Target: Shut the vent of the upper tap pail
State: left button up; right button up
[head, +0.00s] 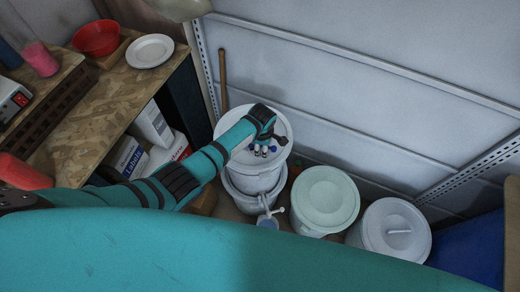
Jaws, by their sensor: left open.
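The upper tap pail (240,172) is white with a pale lid and stands stacked on another white pail (240,201). A white tap (268,213) sticks out at the front of the stack. My left gripper (264,152) reaches in from the left over the lid of the upper pail, its fingers pointing down and apart. I cannot tell whether the fingertips touch the lid. The vent is not clearly visible; a small dark part shows at the gripper's right, and I cannot tell what it is. My right gripper is out of view.
Two lidded pails, one pale green (325,198) and one white (396,230), stand to the right. A wooden bench (93,112) with a red bowl (96,38) and white plate (150,51) is at the left. A wooden stick (223,82) leans on the grey wall behind.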

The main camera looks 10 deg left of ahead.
pick_arm(q)
jog(key=shift+r, duration=0.1)
notch_tip(320, 180, up, 2)
jog(key=p, duration=0.3)
jog(key=shift+s+r, duration=0.3)
jog(key=shift+r, duration=0.8)
jog(key=shift+r, duration=0.15)
notch_tip(320, 180, up, 12)
jog(key=f, duration=0.1)
send_over(262, 158)
jog(key=shift+r, duration=0.25)
